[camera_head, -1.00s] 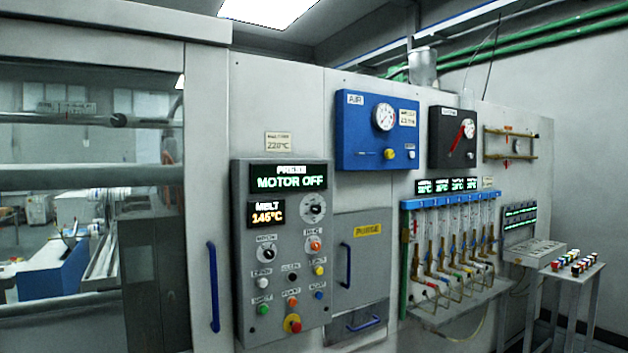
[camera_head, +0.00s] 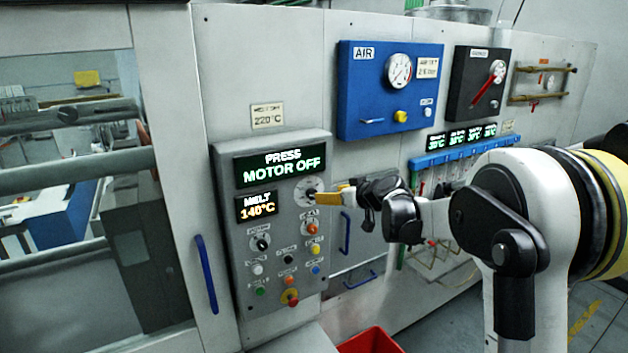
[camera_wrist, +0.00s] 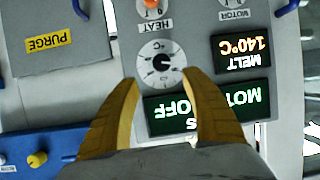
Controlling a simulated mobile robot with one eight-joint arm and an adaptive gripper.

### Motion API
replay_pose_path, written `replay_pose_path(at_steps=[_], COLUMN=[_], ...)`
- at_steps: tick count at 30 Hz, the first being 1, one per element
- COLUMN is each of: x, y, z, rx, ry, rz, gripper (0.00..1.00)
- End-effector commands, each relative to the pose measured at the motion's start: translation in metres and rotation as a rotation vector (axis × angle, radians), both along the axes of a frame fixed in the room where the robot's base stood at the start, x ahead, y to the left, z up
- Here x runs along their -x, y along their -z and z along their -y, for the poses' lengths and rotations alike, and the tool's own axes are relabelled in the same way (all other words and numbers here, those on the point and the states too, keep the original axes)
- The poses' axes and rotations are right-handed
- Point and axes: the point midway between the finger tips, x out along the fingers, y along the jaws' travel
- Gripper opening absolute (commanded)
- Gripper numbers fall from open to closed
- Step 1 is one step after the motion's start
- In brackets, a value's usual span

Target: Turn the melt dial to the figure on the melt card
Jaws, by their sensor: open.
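The melt dial (camera_head: 307,190) is a round white-faced dial with a dark knob on the grey press panel, right of the melt display (camera_head: 257,207), which reads 140°C. The melt card (camera_head: 267,116) above the panel reads 220°C. My gripper (camera_head: 338,197) has yellow fingers and is at the dial's right side in the head view. In the wrist view, which is upside down, the dial (camera_wrist: 161,63) lies just beyond and between the open fingertips (camera_wrist: 160,83). The gripper is empty. I cannot tell whether a fingertip touches the dial.
The panel's large display (camera_head: 283,163) reads PRESS MOTOR OFF. Below the dial are a motor knob (camera_head: 261,243), several coloured buttons and a red-yellow button (camera_head: 290,297). A blue air box (camera_head: 375,125) sits up right. A red bin (camera_head: 370,341) stands below.

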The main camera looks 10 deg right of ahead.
Motion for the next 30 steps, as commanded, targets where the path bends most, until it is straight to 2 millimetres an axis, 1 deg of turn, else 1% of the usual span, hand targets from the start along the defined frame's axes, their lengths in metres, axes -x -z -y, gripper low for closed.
replay_pose_path(at_steps=[5,12,15,21,28,29,30], x=[-0.024,-0.065,-0.077,-0.088,-0.089,-0.089,-0.089], y=[0.012,0.03,0.035,0.04,0.041,0.041,0.041], z=[-0.01,-0.026,-0.031,-0.034,-0.035,-0.035,-0.035], rx=[0.001,0.001,0.001,0.0,0.001,0.001,0.001], ry=[-0.002,-0.002,-0.001,0.0,0.0,0.0,0.0], rz=[-0.001,-0.001,-0.001,-0.001,-0.002,-0.002,-0.002], gripper=[0.55,0.55,0.55,0.55,0.55,0.53,0.41])
